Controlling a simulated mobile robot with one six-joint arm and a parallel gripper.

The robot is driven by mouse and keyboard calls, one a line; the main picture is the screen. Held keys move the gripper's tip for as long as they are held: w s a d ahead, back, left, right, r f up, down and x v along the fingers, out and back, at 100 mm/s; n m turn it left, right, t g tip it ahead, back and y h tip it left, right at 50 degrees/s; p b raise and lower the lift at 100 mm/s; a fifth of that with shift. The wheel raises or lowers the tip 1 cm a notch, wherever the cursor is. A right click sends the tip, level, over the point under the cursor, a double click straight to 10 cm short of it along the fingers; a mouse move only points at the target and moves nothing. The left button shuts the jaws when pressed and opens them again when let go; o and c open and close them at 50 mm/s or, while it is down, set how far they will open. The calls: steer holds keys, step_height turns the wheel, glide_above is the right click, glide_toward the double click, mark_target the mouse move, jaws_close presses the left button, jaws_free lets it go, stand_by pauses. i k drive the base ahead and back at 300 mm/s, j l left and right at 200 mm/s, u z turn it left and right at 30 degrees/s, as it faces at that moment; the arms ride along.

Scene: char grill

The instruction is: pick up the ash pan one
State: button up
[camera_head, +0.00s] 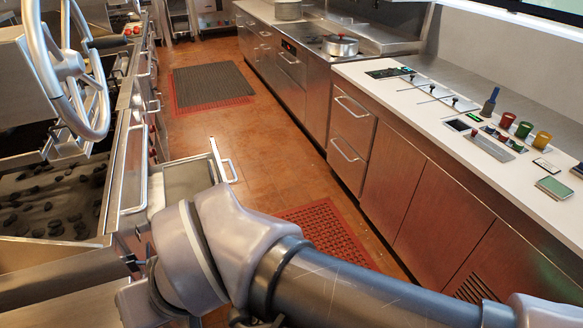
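A shallow metal pan or drawer (181,166) juts out from the grill's front into the aisle, level and open at the top. It has a bar handle (223,161) on its right end. It looks like an ash pan, but I cannot tell if it is "ash pan one". My arm crosses the bottom of the picture and hides the pan's near part. My gripper cannot be made out, so its state and its distance to the pan do not show.
The grill (125,165) with dark coals (52,207) and a large handwheel (76,68) stands at left. The tiled aisle (262,133) between has a grey mat (210,83) and a red mat (328,228).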

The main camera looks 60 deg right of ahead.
mark_target(181, 180)
steer(key=z, duration=0.85)
steer(key=i+l+u, duration=0.15)
steer(key=i+u, duration=0.3)
steer(key=i+l+u, duration=0.9)
